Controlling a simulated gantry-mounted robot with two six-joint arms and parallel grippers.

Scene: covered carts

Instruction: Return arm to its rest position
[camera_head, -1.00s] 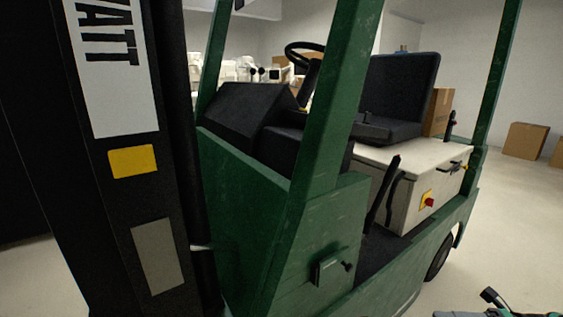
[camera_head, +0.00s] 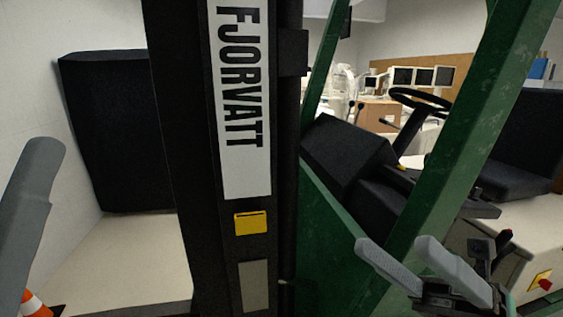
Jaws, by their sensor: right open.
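My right gripper (camera_head: 394,243) shows at the lower right in the head view. Its two grey fingers are apart, with nothing between them. It is in front of the green forklift (camera_head: 345,240), overlapping its body and slanted post in the picture. A grey rounded part that appears to be my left gripper (camera_head: 30,210) stands at the left edge. Only one such part shows, so its opening cannot be told. The rest of both arms is mostly out of view.
The forklift's black mast (camera_head: 185,150) with a FJORVATT label (camera_head: 240,100) stands upright in the middle. A black covered block (camera_head: 110,130) is against the left wall. An orange cone (camera_head: 35,303) is at the lower left. The steering wheel (camera_head: 420,98) and monitors (camera_head: 425,77) are behind.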

